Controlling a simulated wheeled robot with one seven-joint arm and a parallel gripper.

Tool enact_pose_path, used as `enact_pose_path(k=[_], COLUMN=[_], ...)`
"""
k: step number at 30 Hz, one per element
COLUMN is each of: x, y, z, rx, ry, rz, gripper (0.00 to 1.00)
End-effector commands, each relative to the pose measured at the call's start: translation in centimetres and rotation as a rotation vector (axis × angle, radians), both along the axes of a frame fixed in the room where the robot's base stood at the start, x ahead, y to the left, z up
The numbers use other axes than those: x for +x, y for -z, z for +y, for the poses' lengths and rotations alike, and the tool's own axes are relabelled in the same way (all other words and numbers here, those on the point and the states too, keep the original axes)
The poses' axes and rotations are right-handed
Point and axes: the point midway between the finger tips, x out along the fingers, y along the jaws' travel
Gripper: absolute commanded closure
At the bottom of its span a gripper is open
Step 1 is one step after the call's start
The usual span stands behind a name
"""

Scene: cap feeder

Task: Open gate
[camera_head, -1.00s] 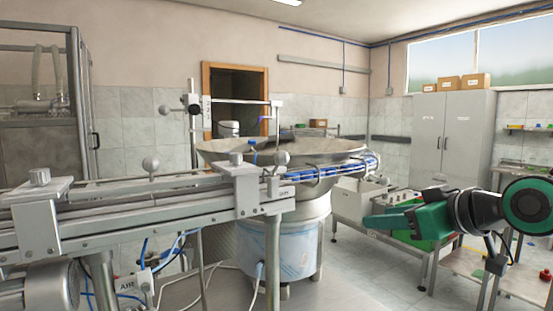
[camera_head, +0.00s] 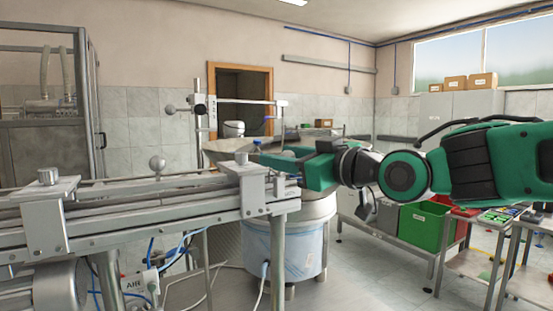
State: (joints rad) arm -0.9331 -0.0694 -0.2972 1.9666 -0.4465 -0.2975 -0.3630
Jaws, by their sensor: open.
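The metal feed rail (camera_head: 140,198) runs from the left to a clamp block (camera_head: 253,190) in the middle. A small labelled plate (camera_head: 279,186) is on the rail's end beside this block; its lettering is too small to read surely. A small blue piece (camera_head: 257,143) shows above the block. I cannot tell which part is the gate. My green gripper (camera_head: 276,158) is open and points left, just right of the clamp block at about rail height. It hides the blue-lined chute behind it. I cannot tell whether it touches anything.
The round feeder bowl (camera_head: 226,146) on its drum (camera_head: 285,248) stands behind the rail's end, partly hidden by my arm. A post with a crossbar (camera_head: 198,125) rises behind the rail. A green crate (camera_head: 424,226) sits on a bench at the right.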

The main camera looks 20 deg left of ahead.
Motion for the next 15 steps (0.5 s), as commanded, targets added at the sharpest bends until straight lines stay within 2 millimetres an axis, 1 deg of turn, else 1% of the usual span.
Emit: enact_pose_path(k=[1, 6, 15], x=[0.4, 1.1, 1.3], y=[0.1, 0.0, 0.0], z=[0.7, 1.9, 2.3], rx=[-0.002, -0.001, -0.001], ry=[-0.001, 0.0, 0.001], rz=[0.0, 0.0, 0.0], gripper=[0.57, 0.57, 0.57])
